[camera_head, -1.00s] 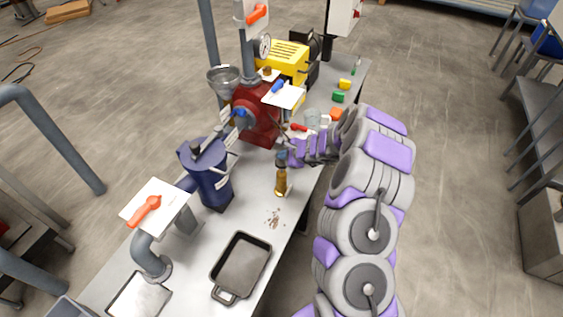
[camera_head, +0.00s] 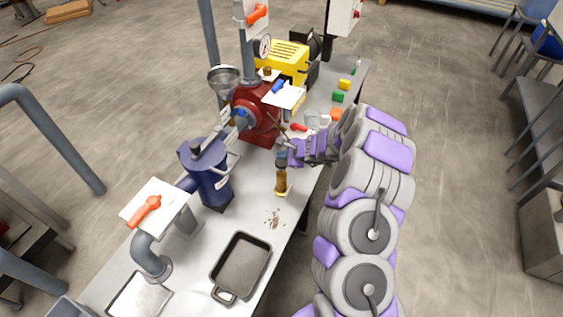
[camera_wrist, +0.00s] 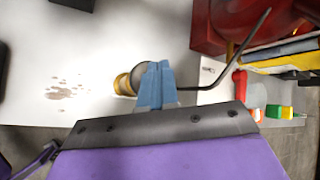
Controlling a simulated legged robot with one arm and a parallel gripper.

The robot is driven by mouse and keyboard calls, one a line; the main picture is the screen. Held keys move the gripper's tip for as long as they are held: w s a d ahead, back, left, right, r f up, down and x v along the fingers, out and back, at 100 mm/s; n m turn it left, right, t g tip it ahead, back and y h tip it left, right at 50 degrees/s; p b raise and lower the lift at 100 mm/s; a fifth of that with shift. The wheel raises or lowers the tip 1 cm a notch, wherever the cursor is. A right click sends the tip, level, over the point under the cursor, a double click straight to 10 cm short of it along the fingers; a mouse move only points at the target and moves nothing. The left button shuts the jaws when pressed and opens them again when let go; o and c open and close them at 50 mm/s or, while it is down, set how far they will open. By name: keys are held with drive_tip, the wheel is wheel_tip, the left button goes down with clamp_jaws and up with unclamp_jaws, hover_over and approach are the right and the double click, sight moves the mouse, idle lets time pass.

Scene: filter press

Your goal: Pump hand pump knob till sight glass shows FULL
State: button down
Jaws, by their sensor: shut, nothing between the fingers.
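A small upright brass-coloured cylinder (camera_head: 281,183), seemingly the hand pump, stands on the grey bench near its right edge. In the wrist view its round brass and grey top (camera_wrist: 124,84) is partly hidden behind my fingers. My gripper (camera_head: 284,158) is at the top of this cylinder, with its blue fingers (camera_wrist: 157,85) shut together and holding nothing. I cannot tell whether they touch the knob. A thin curved dark rod (camera_wrist: 238,52) runs to the right of the fingers. I cannot make out a sight glass or a FULL mark.
A dark blue vessel (camera_head: 208,175) stands left of the cylinder, and a red housing (camera_head: 258,118) stands behind it. A black pan (camera_head: 241,265) lies toward the front. Brown specks (camera_head: 274,218) mark the bare bench between. A yellow machine (camera_head: 283,62) is at the back.

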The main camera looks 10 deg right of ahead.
sight(283, 163)
idle(0.3)
drive_tip(key=shift+f+b, duration=0.35)
drive_tip(key=shift+s+f+b, duration=0.1)
drive_tip(key=shift+f+b, duration=0.8)
drive_tip(key=shift+f, duration=0.25)
idle(1.2)
drive_tip(key=shift+f, duration=0.75)
idle(0.8)
drive_tip(key=shift+r, duration=0.1)
drive_tip(key=shift+r+p, duration=1.65)
drive_tip(key=shift+r, duration=0.6)
drive_tip(key=shift+r+p, duration=1.85)
drive_tip(key=shift+r, duration=0.6)
